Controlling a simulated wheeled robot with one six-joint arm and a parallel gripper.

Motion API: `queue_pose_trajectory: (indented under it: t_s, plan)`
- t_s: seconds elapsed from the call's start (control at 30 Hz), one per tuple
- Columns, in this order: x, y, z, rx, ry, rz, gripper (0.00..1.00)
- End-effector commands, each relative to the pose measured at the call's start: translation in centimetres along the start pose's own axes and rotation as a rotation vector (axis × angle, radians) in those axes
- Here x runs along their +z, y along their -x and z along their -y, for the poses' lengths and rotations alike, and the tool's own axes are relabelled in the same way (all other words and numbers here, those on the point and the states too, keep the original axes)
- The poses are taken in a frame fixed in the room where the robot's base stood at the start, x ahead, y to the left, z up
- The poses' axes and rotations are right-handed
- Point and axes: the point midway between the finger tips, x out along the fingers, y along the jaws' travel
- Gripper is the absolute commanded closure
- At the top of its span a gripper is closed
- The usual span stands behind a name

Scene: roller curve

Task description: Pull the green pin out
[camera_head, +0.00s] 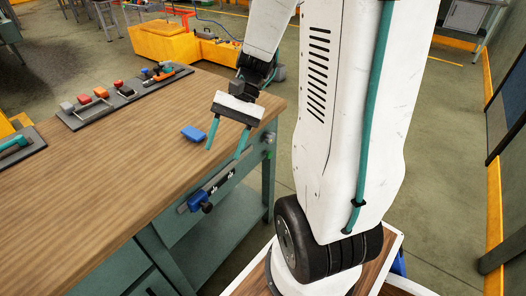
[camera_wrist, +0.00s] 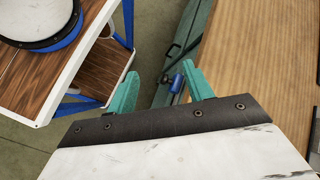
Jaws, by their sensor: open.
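My gripper (camera_head: 223,153) is open and empty, its two teal fingers pointing down at the bench's front edge. In the wrist view my gripper (camera_wrist: 162,70) shows its fingers wide apart with nothing held between them. A small green part (camera_head: 269,139) shows on the bench's side near the right corner, to the right of my gripper and apart from it; it may be the green pin, but it is too small to tell. No green pin can be made out in the wrist view.
The wooden workbench (camera_head: 110,180) has a bar with a blue clamp (camera_head: 200,202) along its front. A blue block (camera_head: 194,133) lies on top near my gripper. Tool trays (camera_head: 75,122) stand further back. The blue clamp also shows in the wrist view (camera_wrist: 177,83). Floor is clear on the right.

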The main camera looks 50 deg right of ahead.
Motion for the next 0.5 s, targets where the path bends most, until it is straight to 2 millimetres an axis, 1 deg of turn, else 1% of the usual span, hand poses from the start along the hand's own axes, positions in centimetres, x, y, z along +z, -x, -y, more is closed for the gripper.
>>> queue_pose_trajectory:
  t_s: [0.03, 0.17, 0.2, 0.27, 0.3, 0.47, 0.5]
  plan:
    - [-1.9, 0.0, -0.8, -0.07, -0.077, 0.039, 0.49]
    - [-6.4, -0.1, -2.5, -0.263, -0.25, 0.123, 0.49]
    - [-7.9, -0.1, -3.3, -0.325, -0.302, 0.146, 0.49]
    - [-10.0, -0.2, -4.5, -0.419, -0.379, 0.177, 0.49]
    - [-11.4, -0.3, -5.5, -0.484, -0.43, 0.198, 0.49]
    - [-17.0, -0.9, -9.8, -0.762, -0.629, 0.267, 0.49]
    - [-18.5, -1.1, -10.9, -0.842, -0.677, 0.28, 0.49]
